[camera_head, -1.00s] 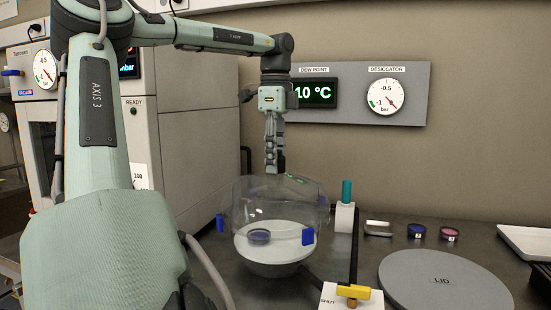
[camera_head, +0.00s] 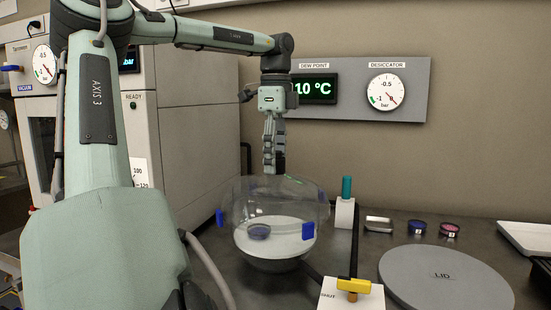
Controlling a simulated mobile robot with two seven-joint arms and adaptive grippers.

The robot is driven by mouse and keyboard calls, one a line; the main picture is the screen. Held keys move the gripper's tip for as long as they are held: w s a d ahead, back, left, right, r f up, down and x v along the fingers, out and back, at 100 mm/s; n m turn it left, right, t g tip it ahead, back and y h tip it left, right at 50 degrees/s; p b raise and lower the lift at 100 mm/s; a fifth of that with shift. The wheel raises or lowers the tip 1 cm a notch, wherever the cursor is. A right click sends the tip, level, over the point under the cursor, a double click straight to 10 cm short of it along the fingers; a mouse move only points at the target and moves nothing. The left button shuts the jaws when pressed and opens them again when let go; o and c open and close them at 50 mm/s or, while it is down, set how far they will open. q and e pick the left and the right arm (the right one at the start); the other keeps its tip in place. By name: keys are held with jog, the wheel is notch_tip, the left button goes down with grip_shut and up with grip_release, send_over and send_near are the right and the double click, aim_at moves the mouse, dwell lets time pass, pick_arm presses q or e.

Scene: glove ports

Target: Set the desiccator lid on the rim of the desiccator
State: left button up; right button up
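The desiccator (camera_head: 270,264) is a bowl with a pale inside and blue clips (camera_head: 308,231) at its sides, standing on the dark bench. A small dark dish (camera_head: 259,231) shows inside it. The desiccator lid (camera_head: 300,198) is a clear dome, over the bowl and roughly lined up with it. Its clear edge is faint, so I cannot tell whether it touches the rim. My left gripper (camera_head: 274,168) points down at the top of the dome, its fingers close together around the knob area; the knob itself is hidden. My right gripper is not in view.
Small dishes (camera_head: 416,227) and a white tray (camera_head: 528,238) lie farther right.

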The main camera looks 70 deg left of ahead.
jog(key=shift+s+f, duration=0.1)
pick_arm(q)
jog(key=shift+r, duration=0.25)
notch_tip(320, 180, up, 2)
jog(key=shift+a+r+p, duration=0.1)
jog(key=shift+p, duration=0.45)
notch_tip(320, 180, up, 10)
jog(key=p, duration=0.1)
jog(key=shift+r, duration=0.25)
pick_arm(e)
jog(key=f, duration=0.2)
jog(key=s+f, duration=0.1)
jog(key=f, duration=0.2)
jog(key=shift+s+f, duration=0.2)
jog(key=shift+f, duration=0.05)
